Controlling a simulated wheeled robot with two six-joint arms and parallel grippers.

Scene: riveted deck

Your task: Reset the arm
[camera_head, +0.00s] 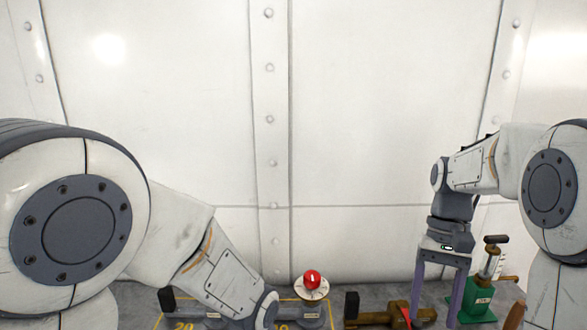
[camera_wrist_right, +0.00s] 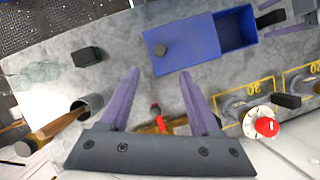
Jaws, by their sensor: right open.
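My right gripper (camera_head: 441,290) points down at the right of the head view, with two purple fingers apart and nothing between them. In the right wrist view its open fingers (camera_wrist_right: 160,105) spread above the grey bench top. My left arm (camera_head: 215,270) fills the left of the head view and its gripper is below the frame. Purple fingers of my left gripper (camera_wrist_right: 290,22) show at the top right of the wrist view, beside a black handle (camera_wrist_right: 270,19); whether they grip it is unclear.
A blue box (camera_wrist_right: 185,62) has its drawer (camera_wrist_right: 236,28) slid open. A red knob (camera_head: 312,279), a green-based device (camera_head: 480,300) and a brass valve-like part (camera_head: 400,314) stand along the bench. A cup (camera_wrist_right: 88,106) holds a wooden-handled tool. A black block (camera_wrist_right: 87,56) lies nearby.

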